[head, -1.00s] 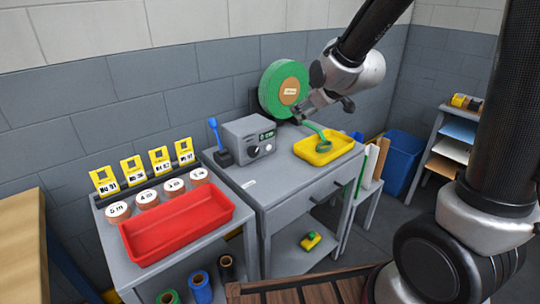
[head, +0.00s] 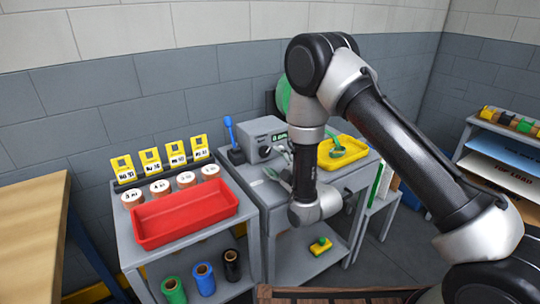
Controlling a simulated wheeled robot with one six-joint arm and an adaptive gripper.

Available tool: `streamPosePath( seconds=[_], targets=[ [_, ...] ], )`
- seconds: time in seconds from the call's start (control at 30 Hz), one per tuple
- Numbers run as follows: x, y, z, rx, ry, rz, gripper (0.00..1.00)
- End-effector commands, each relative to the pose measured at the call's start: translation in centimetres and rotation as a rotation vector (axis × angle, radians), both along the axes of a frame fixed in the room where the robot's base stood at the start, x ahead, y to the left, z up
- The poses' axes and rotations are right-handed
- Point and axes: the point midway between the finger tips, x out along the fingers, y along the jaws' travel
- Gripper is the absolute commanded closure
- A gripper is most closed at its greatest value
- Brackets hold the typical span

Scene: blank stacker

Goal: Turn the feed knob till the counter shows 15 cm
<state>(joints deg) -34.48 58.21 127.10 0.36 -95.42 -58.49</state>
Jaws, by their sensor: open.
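The grey feed box (head: 255,131) stands on the grey workbench. Its counter (head: 280,136) glows green; the arm hides part of it and I cannot read the full number. The dark round feed knob (head: 265,152) is on the box's front face, below and left of the counter. My gripper (head: 274,175) is open and partly hidden by my own wrist. In the picture it lies just below and right of the knob, apart from it and empty.
A green roll (head: 283,94) behind the box is mostly hidden by my arm. A yellow tray (head: 355,143) with a green strip sits to the right. A blue-handled tool (head: 230,135) stands left of the box. A red tray (head: 180,224) is at the left.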

Motion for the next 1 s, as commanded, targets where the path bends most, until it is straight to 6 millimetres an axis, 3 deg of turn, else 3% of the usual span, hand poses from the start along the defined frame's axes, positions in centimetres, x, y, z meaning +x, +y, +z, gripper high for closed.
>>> streamPosePath(
  seconds=[0.3,0.67,0.77,0.93,1.0],
  targets=[
    [4.2,2.8,0.1,0.002,0.001,-0.001,0.37],
    [5.0,3.3,0.0,0.001,0.003,-0.001,0.37],
    [5.0,3.3,0.0,0.001,0.003,-0.001,0.49],
    [5.0,3.3,0.1,0.001,0.003,-0.001,0.8],
    [5.0,3.3,0.0,0.001,0.003,-0.001,0.82]
  ],
)
